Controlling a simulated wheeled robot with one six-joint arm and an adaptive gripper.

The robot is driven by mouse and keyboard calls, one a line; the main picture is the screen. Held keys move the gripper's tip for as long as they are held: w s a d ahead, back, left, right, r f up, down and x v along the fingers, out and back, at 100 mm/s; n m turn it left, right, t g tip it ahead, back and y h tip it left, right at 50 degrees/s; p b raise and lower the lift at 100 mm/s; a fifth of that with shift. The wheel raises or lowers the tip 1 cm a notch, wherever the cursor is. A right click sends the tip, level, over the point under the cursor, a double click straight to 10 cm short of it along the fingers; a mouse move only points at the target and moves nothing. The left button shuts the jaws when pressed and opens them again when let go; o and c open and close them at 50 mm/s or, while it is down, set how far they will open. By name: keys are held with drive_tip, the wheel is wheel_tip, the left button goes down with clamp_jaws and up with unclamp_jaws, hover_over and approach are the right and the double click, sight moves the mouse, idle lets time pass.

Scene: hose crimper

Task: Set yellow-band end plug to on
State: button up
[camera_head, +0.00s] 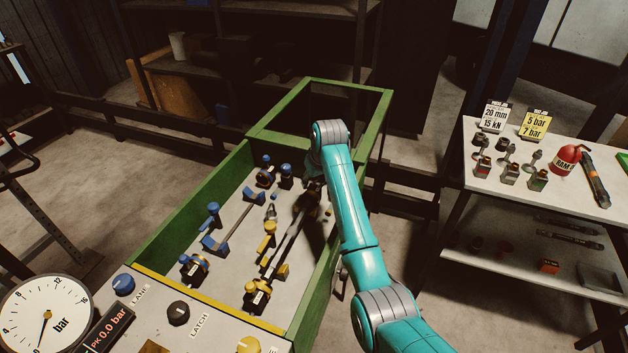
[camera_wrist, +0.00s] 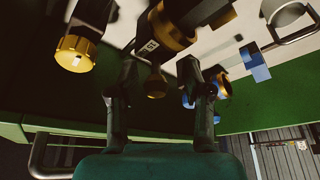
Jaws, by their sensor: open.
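Inside the green-framed crimper bay (camera_head: 165,247), several yellow-banded fittings lie along a dark hose line, one at the front (camera_head: 254,298). I cannot tell for certain which part is the yellow-band end plug. In the wrist view, a dark cylinder with a yellow band (camera_wrist: 170,30) and a white label lies just beyond my gripper (camera_wrist: 158,100). A larger ribbed yellow knob (camera_wrist: 75,53) is left of the fingers. My gripper is open and empty; in the head view my arm mostly hides it.
Blue-banded fittings (camera_head: 195,266) line the bay's left side. The green frame rails enclose the bay. A front panel has a blue knob (camera_head: 123,284), a black knob (camera_head: 178,312) and a pressure gauge (camera_head: 45,318). A bench (camera_head: 485,205) with tools and signs stands right.

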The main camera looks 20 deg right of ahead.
drive_tip(key=v, duration=1.2)
drive_tip(key=shift+f, duration=0.1)
